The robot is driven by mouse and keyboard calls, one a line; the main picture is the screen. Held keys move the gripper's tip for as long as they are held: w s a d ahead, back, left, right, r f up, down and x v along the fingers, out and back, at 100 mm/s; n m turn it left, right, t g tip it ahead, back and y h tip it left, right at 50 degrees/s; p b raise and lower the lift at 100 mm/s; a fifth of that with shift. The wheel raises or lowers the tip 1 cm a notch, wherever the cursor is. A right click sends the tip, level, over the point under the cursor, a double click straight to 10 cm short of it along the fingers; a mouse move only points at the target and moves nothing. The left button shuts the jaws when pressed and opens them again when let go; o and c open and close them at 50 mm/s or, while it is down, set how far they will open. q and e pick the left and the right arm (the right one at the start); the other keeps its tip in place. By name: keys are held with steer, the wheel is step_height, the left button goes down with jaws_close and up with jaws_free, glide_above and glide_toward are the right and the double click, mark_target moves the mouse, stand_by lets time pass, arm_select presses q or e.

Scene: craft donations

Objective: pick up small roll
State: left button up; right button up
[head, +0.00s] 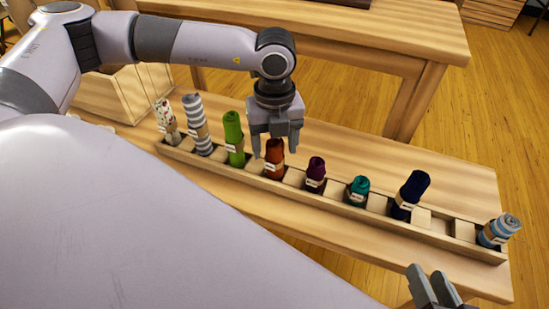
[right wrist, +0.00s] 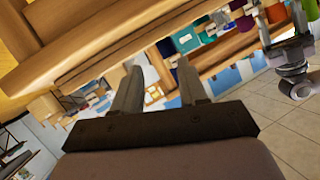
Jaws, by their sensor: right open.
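Several fabric rolls stand in a long wooden rack (head: 235,173) on the bench. The smaller ones are a rust roll (head: 274,160), a purple roll (head: 316,172) and a teal roll (head: 358,189); which is meant by the small roll is not clear. My left gripper (head: 275,148) points down with its fingers apart at the rust roll's top. Whether the fingers touch it, I cannot tell. My right gripper (head: 435,280) is open and empty at the lower right, in front of the rack; it also shows in the right wrist view (right wrist: 160,82).
Taller rolls stand at the left: floral (head: 166,116), grey striped (head: 196,122) and green (head: 233,132). A navy roll (head: 411,192) and a blue-grey striped roll (head: 500,230) stand at the right. Another wooden table (head: 400,40) is behind. My pale arm covers the lower left.

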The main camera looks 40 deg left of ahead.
arm_select(q)
jaws_close()
